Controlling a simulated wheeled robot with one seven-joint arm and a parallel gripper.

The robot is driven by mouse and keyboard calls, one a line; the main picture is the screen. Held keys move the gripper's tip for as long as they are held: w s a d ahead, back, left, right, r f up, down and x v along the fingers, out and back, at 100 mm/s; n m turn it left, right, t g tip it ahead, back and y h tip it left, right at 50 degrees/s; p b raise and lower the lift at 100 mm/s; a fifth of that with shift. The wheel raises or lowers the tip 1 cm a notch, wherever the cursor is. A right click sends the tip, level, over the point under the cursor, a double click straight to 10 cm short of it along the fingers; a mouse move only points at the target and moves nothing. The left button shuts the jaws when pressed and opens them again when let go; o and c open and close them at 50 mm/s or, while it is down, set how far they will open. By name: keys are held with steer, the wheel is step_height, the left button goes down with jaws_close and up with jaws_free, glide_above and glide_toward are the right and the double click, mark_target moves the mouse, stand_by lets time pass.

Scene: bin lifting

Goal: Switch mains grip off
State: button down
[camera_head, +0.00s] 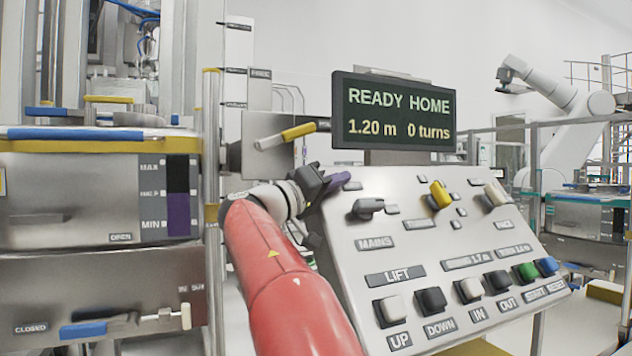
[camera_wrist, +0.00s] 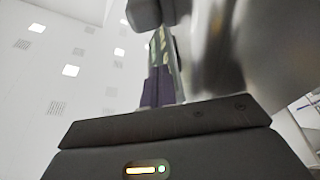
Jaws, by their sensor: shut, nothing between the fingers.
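The MAINS switch (camera_head: 368,208) is a dark grey rotary grip at the upper left of the sloping control panel (camera_head: 405,262). Its handle lies roughly level, above the MAINS label (camera_head: 376,243). My gripper (camera_head: 340,182) is at the panel's upper left edge, just left of and above the switch. Its purple fingertips are together with nothing between them, apart from the switch in the picture. In the wrist view the purple fingers (camera_wrist: 158,92) show beyond the dark gripper body. A dark rounded part at the top of that view cannot be identified for sure.
A display (camera_head: 398,113) behind the panel reads READY HOME, 1.20 m, 0 turns. Yellow (camera_head: 440,195) and pale (camera_head: 495,194) rotary grips sit right of the switch, with push buttons (camera_head: 430,300) below. A yellow-tipped lever (camera_head: 298,132) and metal post (camera_head: 211,160) stand close to my arm.

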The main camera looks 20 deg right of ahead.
mark_target(357, 208)
steer(key=shift+s+a+f+b, duration=0.15)
steer(key=shift+s+f+b, duration=0.15)
steer(key=shift+s+f, duration=1.1)
steer(key=shift+s+a+f+b, duration=0.1)
steer(key=shift+f+b, duration=0.4)
steer(key=shift+b, duration=0.7)
steer(key=f+b, duration=0.1)
steer(key=b, duration=0.2)
steer(key=shift+s, duration=0.35)
steer(key=shift+s+f+b, duration=0.4)
steer(key=shift+b, duration=0.75)
steer(key=shift+s+b, duration=0.15)
steer(key=shift+b, duration=0.3)
